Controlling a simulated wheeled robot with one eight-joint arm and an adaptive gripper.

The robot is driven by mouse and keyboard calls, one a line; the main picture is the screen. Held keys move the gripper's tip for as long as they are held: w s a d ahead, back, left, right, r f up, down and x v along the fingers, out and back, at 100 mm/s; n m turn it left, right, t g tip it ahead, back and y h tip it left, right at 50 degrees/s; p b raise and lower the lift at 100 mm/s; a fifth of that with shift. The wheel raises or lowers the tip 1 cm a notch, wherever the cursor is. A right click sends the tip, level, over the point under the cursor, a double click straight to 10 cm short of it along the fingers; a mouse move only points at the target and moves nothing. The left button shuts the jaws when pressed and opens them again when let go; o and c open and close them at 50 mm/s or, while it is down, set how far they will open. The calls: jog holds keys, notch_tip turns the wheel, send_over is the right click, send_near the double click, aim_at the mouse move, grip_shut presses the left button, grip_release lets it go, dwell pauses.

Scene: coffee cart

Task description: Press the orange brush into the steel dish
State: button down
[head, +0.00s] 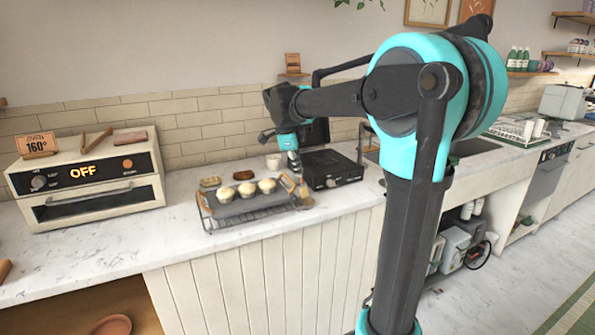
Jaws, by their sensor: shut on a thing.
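My gripper (294,164) hangs at the end of my arm over the counter, above the right end of a wire rack and beside the black box. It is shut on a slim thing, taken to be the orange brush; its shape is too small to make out. Tan-orange pieces (303,190) show just below the gripper at the right end of the rack; I cannot tell whether one is part of the brush. Two small shallow brown-looking dishes, one at the left (210,182) and one at the right (243,175), stand behind the rack. I cannot make out the steel dish for certain.
The wire rack (210,224) holds a dark tray with several pale-topped muffins (247,190). An oven (88,180) stands at the left. The counter between oven and rack is clear.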

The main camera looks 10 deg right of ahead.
jog(key=shift+r, duration=3.05)
jog(key=shift+s, duration=0.1)
